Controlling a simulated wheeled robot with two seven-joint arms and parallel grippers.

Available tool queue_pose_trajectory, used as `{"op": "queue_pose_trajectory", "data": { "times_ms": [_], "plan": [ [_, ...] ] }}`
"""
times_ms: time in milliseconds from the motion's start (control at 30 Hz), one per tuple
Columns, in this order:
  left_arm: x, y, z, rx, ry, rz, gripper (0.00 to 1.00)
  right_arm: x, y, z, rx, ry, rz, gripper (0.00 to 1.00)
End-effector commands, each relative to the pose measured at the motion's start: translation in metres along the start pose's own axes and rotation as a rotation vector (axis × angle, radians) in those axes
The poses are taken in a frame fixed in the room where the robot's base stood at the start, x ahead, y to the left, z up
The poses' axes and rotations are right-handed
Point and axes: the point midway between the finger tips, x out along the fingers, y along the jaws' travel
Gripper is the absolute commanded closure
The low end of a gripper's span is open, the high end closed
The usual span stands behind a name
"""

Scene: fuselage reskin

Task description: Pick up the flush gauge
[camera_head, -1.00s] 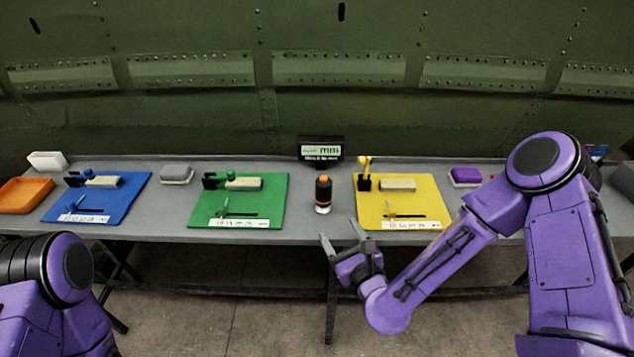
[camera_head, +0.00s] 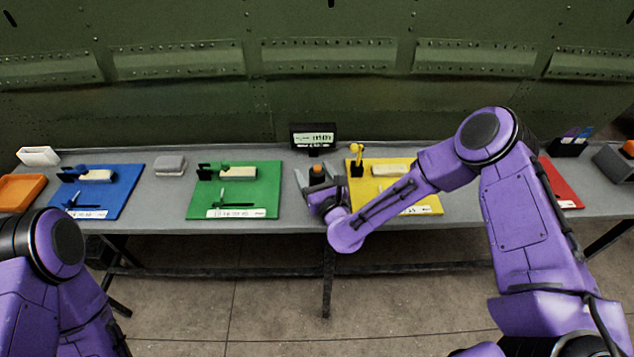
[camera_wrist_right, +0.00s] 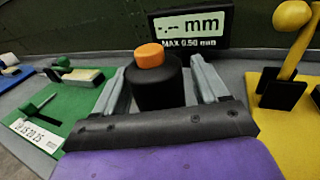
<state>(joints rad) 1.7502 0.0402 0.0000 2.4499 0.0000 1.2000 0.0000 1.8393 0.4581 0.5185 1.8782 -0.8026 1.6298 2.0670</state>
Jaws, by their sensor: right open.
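The flush gauge (camera_head: 317,171) is a black upright cylinder with an orange top, standing on the grey table between the green and yellow mats. In the right wrist view the gauge (camera_wrist_right: 157,82) stands between the two grey fingers. My right gripper (camera_head: 319,177) is open around it, one finger on each side; its lower part is hidden by the gripper's palm. In the wrist view the right gripper (camera_wrist_right: 162,80) shows gaps beside the gauge. Only my left arm's upper links show at the lower left; its gripper is out of view.
A small display (camera_head: 313,137) reading in mm stands behind the gauge. A green mat (camera_head: 270,190) lies to the left and a yellow mat (camera_head: 432,203) to the right, each with tools. A blue mat (camera_head: 128,178) and orange tray (camera_head: 18,190) are further left.

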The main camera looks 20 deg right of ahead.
Motion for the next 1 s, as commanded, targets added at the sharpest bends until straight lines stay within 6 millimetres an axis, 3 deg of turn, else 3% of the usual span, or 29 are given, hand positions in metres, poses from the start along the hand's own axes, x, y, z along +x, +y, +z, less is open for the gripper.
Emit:
{"op": "queue_pose_trajectory", "data": {
  "times_ms": [100, 267, 700, 833, 1000],
  "plan": [
    [0.001, 0.0, 0.001, 0.0, 0.0, 0.0, 0.57, 0.0, 0.0, -0.001, 0.0, 0.0, 0.0, 0.3],
    [0.001, 0.0, 0.001, 0.0, 0.0, 0.0, 0.57, -0.001, 0.0, 0.0, 0.0, 0.0, 0.0, 0.82],
    [0.008, 0.001, 0.003, 0.0, 0.0, 0.0, 0.57, 0.0, -0.001, 0.009, 0.002, -0.005, -0.001, 0.83],
    [0.02, 0.002, 0.009, 0.0, 0.0, 0.0, 0.57, -0.003, -0.001, 0.034, 0.004, -0.007, -0.002, 0.83],
    [0.027, 0.002, 0.011, 0.0, 0.0, 0.0, 0.57, -0.04, 0.001, 0.077, 0.005, -0.007, 0.0, 0.83]
  ]
}}
